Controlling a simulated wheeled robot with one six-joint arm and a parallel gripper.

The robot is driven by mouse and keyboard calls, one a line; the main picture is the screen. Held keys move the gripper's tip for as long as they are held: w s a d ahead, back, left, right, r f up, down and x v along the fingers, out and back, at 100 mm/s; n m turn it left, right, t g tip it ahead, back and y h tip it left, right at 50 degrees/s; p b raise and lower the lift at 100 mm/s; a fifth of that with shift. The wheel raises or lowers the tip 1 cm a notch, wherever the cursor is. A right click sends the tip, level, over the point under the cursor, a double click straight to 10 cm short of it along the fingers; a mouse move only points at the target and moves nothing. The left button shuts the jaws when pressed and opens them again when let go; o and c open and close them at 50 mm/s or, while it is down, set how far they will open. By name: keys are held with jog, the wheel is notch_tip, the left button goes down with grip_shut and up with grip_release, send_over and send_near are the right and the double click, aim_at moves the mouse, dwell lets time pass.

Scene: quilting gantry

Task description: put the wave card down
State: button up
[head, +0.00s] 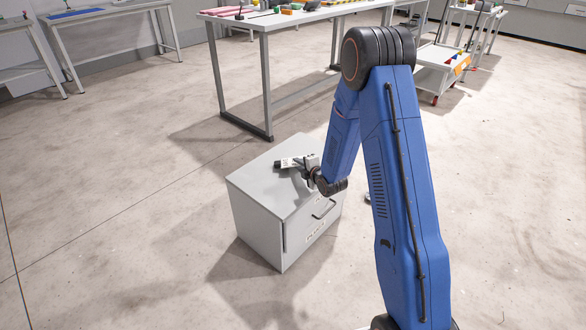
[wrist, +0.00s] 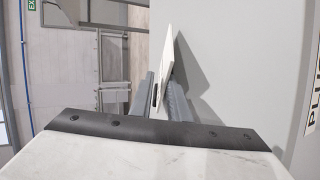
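The wave card shows as a thin, pale piece (head: 288,162) just over the top of a grey drawer cabinet (head: 262,183) in the head view. In the wrist view the card (wrist: 168,55) is white, seen almost edge-on, and stands between the two grey fingers of my gripper (wrist: 162,82). The gripper (head: 304,165) looks shut on it in the wrist view. The card reaches out past the fingertips beside the plain grey surface. Its printed face is not readable. I cannot tell whether the card touches the cabinet top.
The cabinet top is otherwise clear. A long workbench (head: 267,20) with small items stands behind it. A white cart (head: 440,70) stands at the back right, and another table (head: 105,14) is at the back left. The floor around the cabinet is open.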

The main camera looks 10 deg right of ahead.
jog(key=shift+v, duration=3.7)
notch_tip(320, 180, up, 7)
jog(key=s, duration=0.2)
jog(key=shift+s+d, duration=0.4)
jog(key=shift+r, duration=0.1)
